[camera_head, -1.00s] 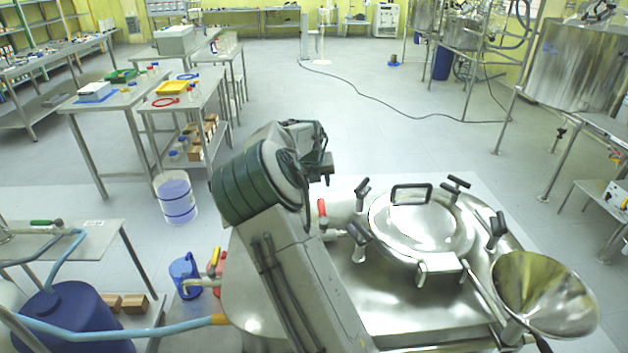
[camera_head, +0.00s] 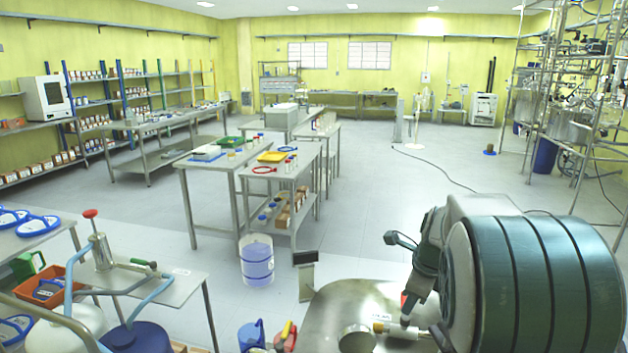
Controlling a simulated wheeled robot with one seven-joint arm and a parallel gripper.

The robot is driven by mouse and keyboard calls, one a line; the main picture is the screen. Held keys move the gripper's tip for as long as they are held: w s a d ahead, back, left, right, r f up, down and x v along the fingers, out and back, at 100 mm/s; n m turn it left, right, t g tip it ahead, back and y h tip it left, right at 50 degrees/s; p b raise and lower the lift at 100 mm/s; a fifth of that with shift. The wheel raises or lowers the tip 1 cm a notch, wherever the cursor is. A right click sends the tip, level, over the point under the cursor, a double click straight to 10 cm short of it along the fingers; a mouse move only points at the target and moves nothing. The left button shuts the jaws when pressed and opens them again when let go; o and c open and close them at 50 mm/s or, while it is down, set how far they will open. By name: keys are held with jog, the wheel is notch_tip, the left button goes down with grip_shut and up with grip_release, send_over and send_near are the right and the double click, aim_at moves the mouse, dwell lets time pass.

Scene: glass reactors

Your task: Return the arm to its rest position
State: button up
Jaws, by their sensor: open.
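My arm's large green-ringed joint fills the lower right of the head view. Behind it, a pale link leads to a narrower greenish wrist section. A small dark block sticks out to the left of this section. I cannot make out my gripper or its fingers; they are hidden or outside the picture. I see nothing held. The wrist section stands in front of a shiny steel vessel top (camera_head: 345,297). I cannot tell whether it touches the vessel.
A steel bench (camera_head: 150,292) with hoses stands at left. A white bucket with blue bands (camera_head: 257,262) is on the floor. Steel tables (camera_head: 215,168) with trays stand mid-room. Steel frames (camera_head: 598,140) rise at right. The floor (camera_head: 375,215) between is clear.

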jog(key=s+a+r+n, duration=0.1)
jog(key=s+a+n, duration=0.2)
jog(key=s+n, duration=0.9)
jog(key=s+a+r+n+h, duration=0.1)
jog(key=s+a+n, duration=0.2)
jog(key=s+n, duration=0.9)
jog(key=shift+s+a+r, duration=0.2)
jog(key=shift+s+a, duration=0.1)
jog(key=shift+s, duration=0.45)
jog(key=shift+c, duration=0.8)
